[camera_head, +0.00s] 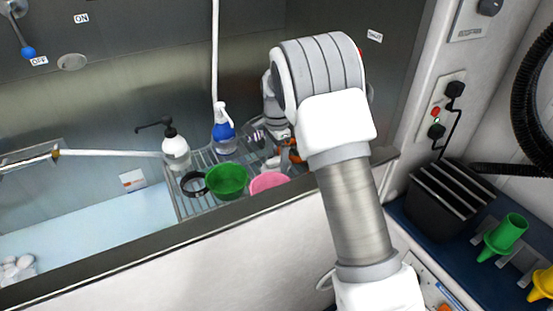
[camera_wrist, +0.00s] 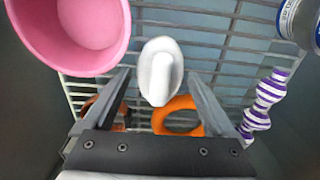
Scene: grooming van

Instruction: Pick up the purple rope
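The purple rope (camera_wrist: 266,100) is a twisted purple-and-white piece at the right of the wrist view. It lies on the wire rack (camera_wrist: 225,58), outside and to the right of my gripper's right finger. My gripper (camera_wrist: 157,76) is open, with its two dark fingers spread. A white rounded object (camera_wrist: 160,72) and an orange ring (camera_wrist: 178,117) show between the fingers, and I see no grasp on either.
A pink bowl (camera_wrist: 88,32) is at upper left in the wrist view, and a blue-labelled container (camera_wrist: 301,20) at upper right. In the head view, a green bowl (camera_head: 227,181), spray bottle (camera_head: 224,137) and pump bottle (camera_head: 175,150) stand on the rack.

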